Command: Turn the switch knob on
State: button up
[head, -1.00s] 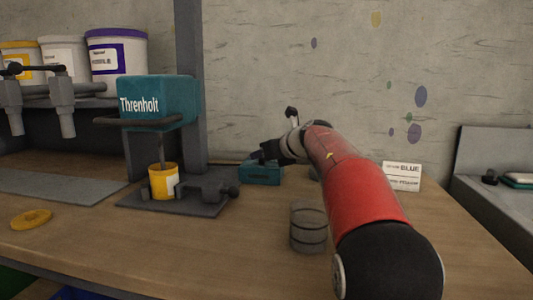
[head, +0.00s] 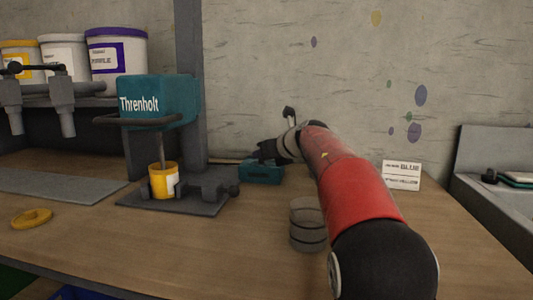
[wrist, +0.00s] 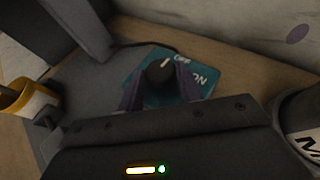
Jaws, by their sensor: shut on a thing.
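The switch box (head: 262,174) is a small teal block on the table at the foot of the wall, right of the mixer. In the wrist view its teal top (wrist: 203,76) carries the words OFF and ON beside a round black knob (wrist: 160,84). A white mark on the knob points up toward the OFF side. My gripper (wrist: 161,92) is over the box with its two fingers on either side of the knob, shut on it. In the head view my gripper (head: 266,153) partly hides the box and the knob.
A teal mixer marked Threnholt (head: 158,102) stands left, with a yellow cup (head: 163,181) under it. A white card (head: 401,174) is at right. A yellow ring (head: 31,218) lies front left.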

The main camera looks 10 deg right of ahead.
jog(key=shift+a+r, duration=0.1)
jog(key=shift+s+a+m+t+h+p, duration=0.1)
jog(key=shift+a+m+t+h+p, duration=0.1)
jog(key=shift+m+h, duration=0.55)
jog(key=shift+a+m+t+h+p, duration=0.15)
jog(key=shift+a+m+t+h, duration=0.05)
jog(key=shift+m+h, duration=0.55)
jog(key=shift+a+m+h, duration=0.2)
jog(key=shift+m+h, duration=0.4)
jog(key=shift+h, duration=0.25)
jog(key=shift+a+m+h, duration=0.15)
jog(key=shift+m+h, duration=0.45)
jog(key=shift+h, duration=0.25)
jog(key=shift+w+a+m+g+h, duration=0.15)
jog(key=shift+m+g+h, duration=0.2)
jog(key=shift+m+h, duration=0.8)
jog(key=shift+w+a+m+g+h, duration=0.15)
jog(key=shift+m+g+h, duration=0.2)
jog(key=shift+m+h, duration=0.8)
jog(key=shift+s+g+h, duration=0.1)
jog(key=shift+g+h, duration=0.2)
jog(key=shift+h, duration=0.1)
jog(key=o, duration=1)
